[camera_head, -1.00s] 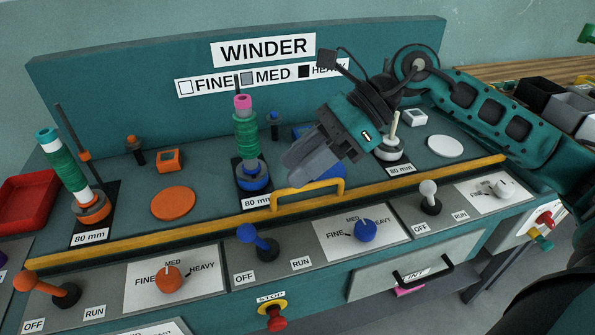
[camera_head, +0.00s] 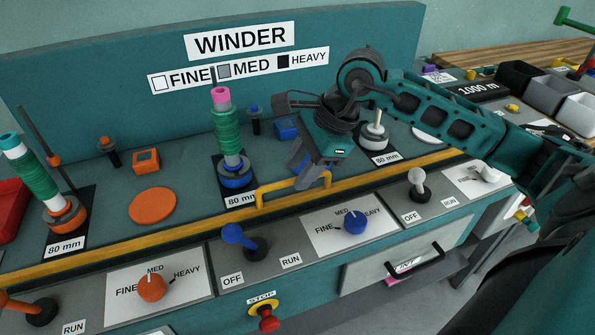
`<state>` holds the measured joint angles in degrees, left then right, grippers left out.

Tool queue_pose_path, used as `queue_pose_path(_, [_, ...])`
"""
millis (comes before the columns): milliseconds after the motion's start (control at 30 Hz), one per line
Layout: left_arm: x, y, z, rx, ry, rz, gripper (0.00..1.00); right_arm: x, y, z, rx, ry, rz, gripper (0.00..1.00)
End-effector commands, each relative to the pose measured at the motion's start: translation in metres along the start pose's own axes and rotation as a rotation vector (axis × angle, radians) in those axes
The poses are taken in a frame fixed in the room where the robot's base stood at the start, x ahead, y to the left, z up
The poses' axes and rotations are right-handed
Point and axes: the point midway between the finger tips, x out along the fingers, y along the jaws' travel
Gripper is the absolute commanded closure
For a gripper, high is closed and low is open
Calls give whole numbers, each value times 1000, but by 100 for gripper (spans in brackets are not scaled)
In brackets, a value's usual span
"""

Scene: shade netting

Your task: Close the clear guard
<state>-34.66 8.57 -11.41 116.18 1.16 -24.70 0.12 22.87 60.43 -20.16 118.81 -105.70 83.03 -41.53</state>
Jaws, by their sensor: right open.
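A yellow bar (camera_head: 130,239) runs along the front edge of the winder deck, with a raised yellow handle (camera_head: 285,183) near its middle. A clear panel itself cannot be made out, so how the guard stands is unclear. My right gripper (camera_head: 313,179) points down at the right end of the handle. My left gripper is not in view.
Thread spools stand on the deck at left (camera_head: 30,170) and middle (camera_head: 228,135). A white spindle (camera_head: 375,135) stands close to the right of my gripper. Below the bar are levers, dials and a red stop button (camera_head: 266,318). Bins (camera_head: 553,92) stand at the right.

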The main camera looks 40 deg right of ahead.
Motion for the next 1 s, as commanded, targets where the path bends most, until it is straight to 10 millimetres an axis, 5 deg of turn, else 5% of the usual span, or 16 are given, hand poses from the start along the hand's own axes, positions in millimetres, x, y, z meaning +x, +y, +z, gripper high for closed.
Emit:
queue_pose_path(467, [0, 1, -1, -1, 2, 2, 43, 15, 0, 0, 0, 0, 0, 60])
queue_pose_path(867, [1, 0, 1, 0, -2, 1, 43, 15, 0, 0, 0, 0, 0, 98])
queue_pose_path(1000, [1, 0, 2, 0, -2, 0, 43, 15, 0, 0, 0, 0, 0, 100])
